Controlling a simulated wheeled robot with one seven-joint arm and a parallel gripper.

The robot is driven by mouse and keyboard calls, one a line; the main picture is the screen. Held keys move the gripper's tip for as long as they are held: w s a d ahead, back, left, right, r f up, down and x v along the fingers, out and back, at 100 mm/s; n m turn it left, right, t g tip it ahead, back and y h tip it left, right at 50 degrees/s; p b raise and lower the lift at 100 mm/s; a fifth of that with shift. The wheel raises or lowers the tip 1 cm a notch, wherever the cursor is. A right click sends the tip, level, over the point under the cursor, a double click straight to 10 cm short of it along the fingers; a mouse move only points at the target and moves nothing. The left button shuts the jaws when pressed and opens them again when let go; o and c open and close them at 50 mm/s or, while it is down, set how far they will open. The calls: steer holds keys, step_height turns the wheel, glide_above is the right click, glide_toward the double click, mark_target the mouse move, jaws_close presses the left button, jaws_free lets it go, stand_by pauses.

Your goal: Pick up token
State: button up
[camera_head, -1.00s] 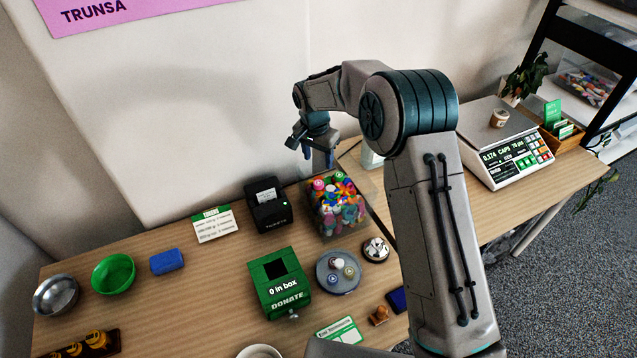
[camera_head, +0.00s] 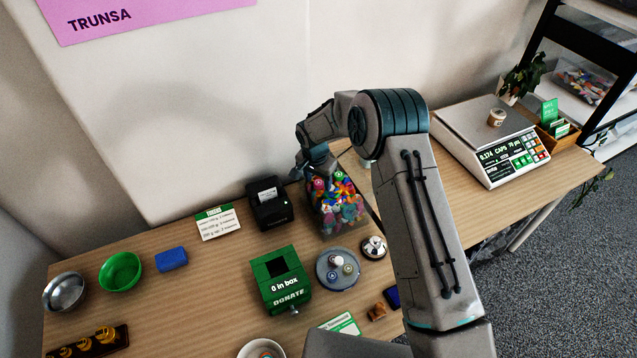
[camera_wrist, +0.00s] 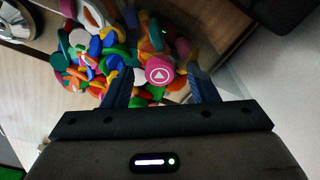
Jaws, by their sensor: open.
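Several small round pieces that look like tokens (camera_head: 334,273) lie on a round grey dish (camera_head: 322,283), one bearing a triangle mark on blue. A pink disc (camera_wrist: 160,76) with a white triangle mark lies on top of colourful caps in a clear bin; it also shows in the head view (camera_head: 318,184). I cannot tell which piece is the task's token. My gripper (camera_wrist: 162,66) is open and empty, pointing down at the bin, its blue fingers on either side of the pink disc in the wrist view. Whether they touch anything is unclear.
The clear bin of caps (camera_head: 338,215) stands beside a black printer (camera_head: 270,205). A green donate box (camera_head: 280,280) stands in front, by the dish. A small round metal dish (camera_head: 373,248) is nearby. A scale (camera_head: 487,140) stands at right. The back wall is close behind.

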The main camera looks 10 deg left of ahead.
mark_target(320, 184)
steer(key=shift+c, duration=0.3)
steer(key=c, duration=1)
steer(key=shift+r+b, duration=0.3)
steer(key=shift+r, duration=0.15)
steer(key=r+b, duration=0.1)
steer(key=r, duration=0.2)
steer(key=shift+s+d+r+b, duration=0.2)
steer(key=shift+d+r+b, duration=0.05)
steer(key=shift+d+b, duration=0.15)
steer(key=s+d+r+b, duration=0.1)
steer(key=s+d+r, duration=0.1)
steer(key=d, duration=0.1)
steer(key=s+d+r+b, duration=0.1)
steer(key=s+d+r, duration=0.1)
steer(key=d, duration=0.1)
steer(key=s+d+r+b, duration=0.1)
steer(key=d+r, duration=0.1)
steer(key=d, duration=0.1)
steer(key=shift+s+d+r, duration=0.1)
steer(key=shift+s+r, duration=0.2)
steer(key=shift+s, duration=0.1)
